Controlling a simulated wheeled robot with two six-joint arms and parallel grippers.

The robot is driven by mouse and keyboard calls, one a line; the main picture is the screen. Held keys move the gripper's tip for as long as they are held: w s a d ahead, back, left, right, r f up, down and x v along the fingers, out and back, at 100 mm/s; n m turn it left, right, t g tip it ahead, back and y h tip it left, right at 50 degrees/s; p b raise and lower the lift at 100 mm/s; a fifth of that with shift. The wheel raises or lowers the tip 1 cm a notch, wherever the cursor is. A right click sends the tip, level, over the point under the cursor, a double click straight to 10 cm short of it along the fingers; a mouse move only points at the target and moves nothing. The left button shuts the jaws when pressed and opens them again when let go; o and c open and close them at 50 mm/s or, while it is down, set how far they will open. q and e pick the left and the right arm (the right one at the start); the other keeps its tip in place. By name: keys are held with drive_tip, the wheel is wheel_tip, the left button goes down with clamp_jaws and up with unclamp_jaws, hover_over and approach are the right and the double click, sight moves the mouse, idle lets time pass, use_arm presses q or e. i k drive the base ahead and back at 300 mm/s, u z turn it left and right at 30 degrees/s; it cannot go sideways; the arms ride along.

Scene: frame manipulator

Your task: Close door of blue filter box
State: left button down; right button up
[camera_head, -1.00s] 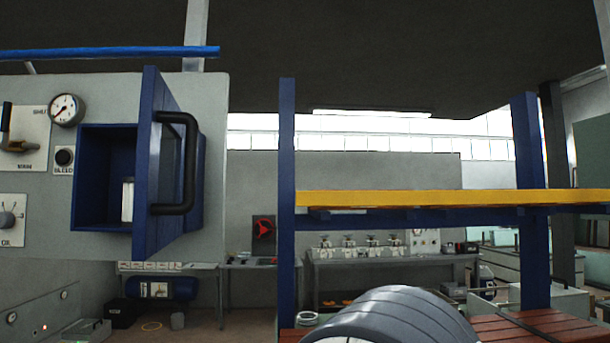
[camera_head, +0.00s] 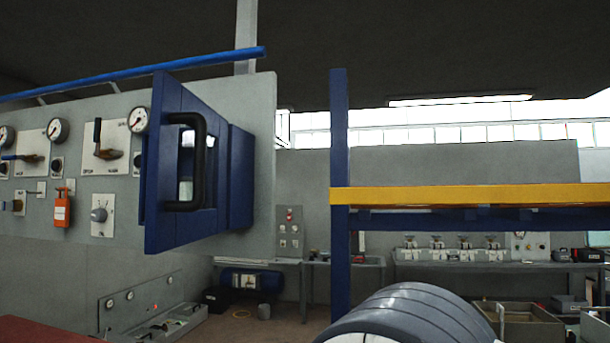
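The blue filter box (camera_head: 240,178) is fixed on the grey panel at the left in the head view. Its blue door (camera_head: 163,225) stands open, swung out from the box toward me. A black bar handle (camera_head: 200,165) is on the door, and a window opening shows behind the handle. The door hides most of the inside of the box, and a pale item shows through the window. Neither of my grippers is in view.
The grey panel (camera_head: 60,222) carries gauges, levers and an orange valve (camera_head: 62,208) left of the box. A blue rail (camera_head: 130,72) runs above it. To the right stand a blue post (camera_head: 340,270) with a yellow beam (camera_head: 470,194) and a large grey cylinder (camera_head: 410,315).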

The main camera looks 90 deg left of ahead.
sight(170, 224)
drive_tip(key=u, duration=2.9)
drive_tip(key=i, duration=0.5)
drive_tip(key=z, duration=0.65)
drive_tip(key=k, duration=0.85)
drive_tip(key=z, duration=0.35)
